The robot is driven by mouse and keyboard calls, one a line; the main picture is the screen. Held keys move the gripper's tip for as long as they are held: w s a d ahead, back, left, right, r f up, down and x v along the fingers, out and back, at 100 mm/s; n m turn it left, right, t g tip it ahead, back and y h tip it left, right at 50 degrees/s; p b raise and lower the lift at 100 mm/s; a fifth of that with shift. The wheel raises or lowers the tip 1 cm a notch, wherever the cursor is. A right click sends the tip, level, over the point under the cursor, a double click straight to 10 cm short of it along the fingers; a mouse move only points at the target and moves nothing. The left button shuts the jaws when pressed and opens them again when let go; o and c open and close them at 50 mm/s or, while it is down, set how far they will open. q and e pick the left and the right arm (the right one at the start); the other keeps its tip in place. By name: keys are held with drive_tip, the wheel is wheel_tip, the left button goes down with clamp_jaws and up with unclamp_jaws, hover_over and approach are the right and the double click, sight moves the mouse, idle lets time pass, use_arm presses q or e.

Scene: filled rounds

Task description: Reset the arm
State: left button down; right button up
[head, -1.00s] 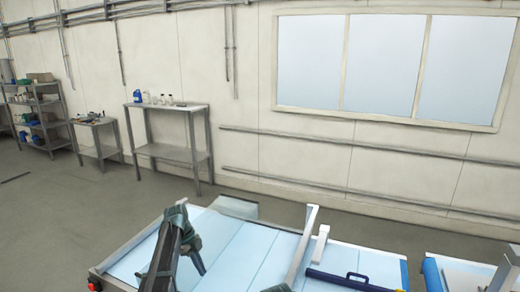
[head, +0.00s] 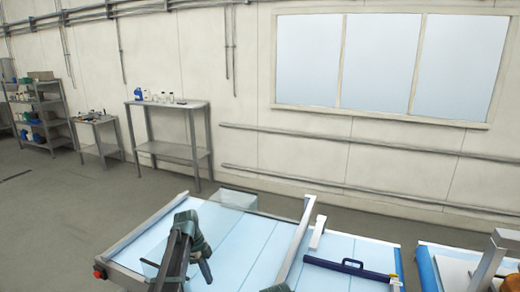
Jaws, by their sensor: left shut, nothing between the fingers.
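My left arm rises from the bottom edge in the head view. Its dark grey-green gripper (head: 206,272) hangs bent down on the right side of the arm, above the left part of a light-blue table (head: 245,235). The fingers are small and close together, with nothing seen between them. Part of the gripper is hidden by the arm.
A white rail (head: 298,240) crosses the table right of my gripper. A dark blue bar with a handle (head: 350,268) lies farther right. A second blue-edged table (head: 428,268) is at the right. A grey side table (head: 170,105) and shelves (head: 38,115) stand by the wall.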

use_arm(q)
drive_tip(key=s+d+f+n+y+b, duration=0.1)
drive_tip(key=s+d+f+n+b, duration=0.2)
drive_tip(key=s, duration=0.5)
drive_tip(key=s+d+f+n+t+y+b, duration=0.1)
drive_tip(key=s+d+f+n+b, duration=0.3)
drive_tip(key=s+n, duration=0.4)
drive_tip(key=s+d+f+n+y+b, duration=0.2)
drive_tip(key=s+d+f+n+b, duration=0.2)
drive_tip(key=s, duration=0.6)
drive_tip(key=shift+d+f+n, duration=0.45)
drive_tip(key=shift+f+n, duration=0.25)
drive_tip(key=shift+f, duration=0.2)
